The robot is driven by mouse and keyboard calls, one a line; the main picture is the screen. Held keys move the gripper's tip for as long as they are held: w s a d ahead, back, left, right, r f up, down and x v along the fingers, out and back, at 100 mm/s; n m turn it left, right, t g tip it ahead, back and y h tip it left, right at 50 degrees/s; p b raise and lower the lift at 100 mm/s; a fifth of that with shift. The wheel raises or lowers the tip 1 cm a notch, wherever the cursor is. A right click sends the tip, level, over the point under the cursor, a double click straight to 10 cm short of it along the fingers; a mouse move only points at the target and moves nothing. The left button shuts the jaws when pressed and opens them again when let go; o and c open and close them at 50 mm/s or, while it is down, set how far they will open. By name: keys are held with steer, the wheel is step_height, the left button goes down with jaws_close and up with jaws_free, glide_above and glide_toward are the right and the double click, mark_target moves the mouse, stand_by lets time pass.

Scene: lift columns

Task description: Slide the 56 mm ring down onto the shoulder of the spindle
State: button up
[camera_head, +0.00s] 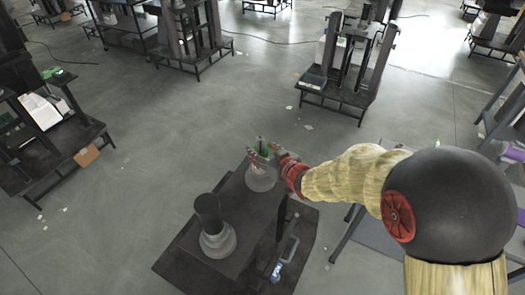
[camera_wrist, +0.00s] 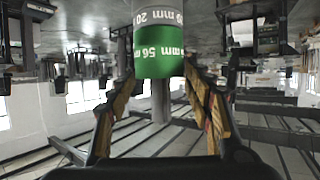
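The green ring (camera_wrist: 159,52), marked 56 mm, is between my fingertips in the wrist view, which is upside down. A slim grey rod (camera_wrist: 160,100) comes out of the ring's upper side, so the ring appears to be around the spindle. A grey piece (camera_wrist: 157,14) marked 20 mm lies directly under the ring; I see no clear gap between them. My gripper (camera_head: 263,155) has a finger at each side of the ring and appears shut on it. In the head view the ring (camera_head: 264,150) is small and partly hidden by the fingers, above a pale round base (camera_head: 261,179).
A black cylinder (camera_head: 208,211) on a pale round base stands nearer on the same dark bench (camera_head: 240,207). A grey handle-like bar (camera_head: 289,248) is at the bench's right side. Other dark stands (camera_head: 343,58) are farther off, with open floor between.

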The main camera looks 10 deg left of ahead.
steer(key=shift+o, duration=1.3)
steer(key=shift+f, duration=0.15)
steer(key=v, duration=1.2)
